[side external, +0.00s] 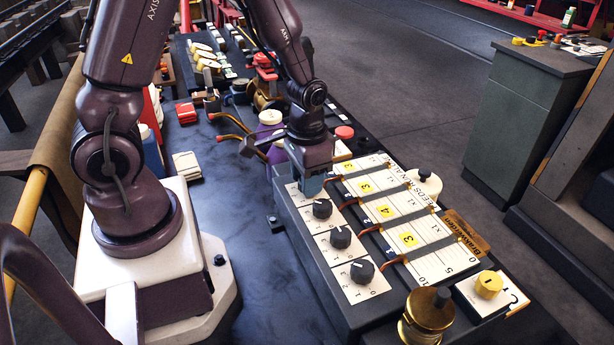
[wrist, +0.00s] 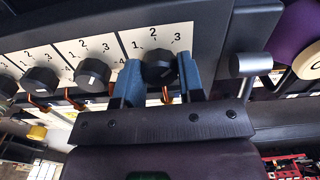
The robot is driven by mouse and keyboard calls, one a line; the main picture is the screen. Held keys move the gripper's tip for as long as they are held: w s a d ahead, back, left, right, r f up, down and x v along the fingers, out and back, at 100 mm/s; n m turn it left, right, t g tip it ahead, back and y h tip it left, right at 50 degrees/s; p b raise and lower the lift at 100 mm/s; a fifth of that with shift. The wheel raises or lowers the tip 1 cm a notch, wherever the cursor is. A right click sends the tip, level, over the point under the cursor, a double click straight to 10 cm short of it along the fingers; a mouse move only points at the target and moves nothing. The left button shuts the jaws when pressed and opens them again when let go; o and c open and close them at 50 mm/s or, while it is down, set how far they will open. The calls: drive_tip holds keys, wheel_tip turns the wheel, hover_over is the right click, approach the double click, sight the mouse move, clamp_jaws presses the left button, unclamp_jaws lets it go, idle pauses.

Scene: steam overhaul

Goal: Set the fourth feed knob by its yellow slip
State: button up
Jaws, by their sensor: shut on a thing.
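A row of black feed knobs sits on white dial plates along the near edge of the console; the front knob (side external: 362,271), second (side external: 340,237) and third (side external: 322,208) show. My gripper (side external: 312,190) points down over the far end of the row and hides the knob there. In the wrist view, my gripper's blue fingers (wrist: 158,82) are closed around that end knob (wrist: 158,66), under the figures 1, 2 and 3. Its pointer is hard to make out. The farthest yellow slip (side external: 347,166) seems to read 3. Other yellow slips (side external: 385,211) lie nearer.
A brass fitting (side external: 426,318) and a yellow knob (side external: 488,284) stand at the console's front end. A purple bottle (side external: 271,128) and copper-coloured pipes stand close behind my gripper. Copper-coloured hooks (side external: 370,229) lie between the knobs and slips. The dark bench left of the console is mostly clear.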

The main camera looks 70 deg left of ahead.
drive_tip(key=shift+n, duration=0.6)
drive_tip(key=o, duration=0.9)
wheel_tip(320, 180, up, 13)
drive_tip(key=shift+r, duration=0.1)
